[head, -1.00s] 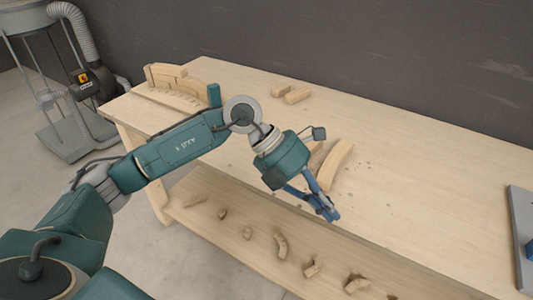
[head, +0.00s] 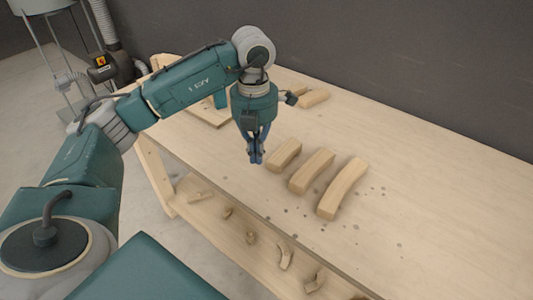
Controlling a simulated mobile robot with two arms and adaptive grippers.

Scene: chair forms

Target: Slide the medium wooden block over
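Three curved wooden blocks lie side by side near the front edge of the workbench (head: 420,185). The medium block (head: 312,171) is in the middle, with the shorter block (head: 284,155) on its left and the longer block (head: 342,188) on its right. Narrow gaps separate them. My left gripper (head: 256,160) points down just left of the shorter block, near the bench's front edge. Its blue fingertips are together with nothing visible between them. Whether it touches the bench is unclear. My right gripper is out of view.
More wooden pieces (head: 314,98) lie at the back of the bench, partly behind my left wrist. Small chips are scattered around the blocks. A lower shelf (head: 225,228) holds several offcuts. A machine with a hose (head: 102,22) stands back left.

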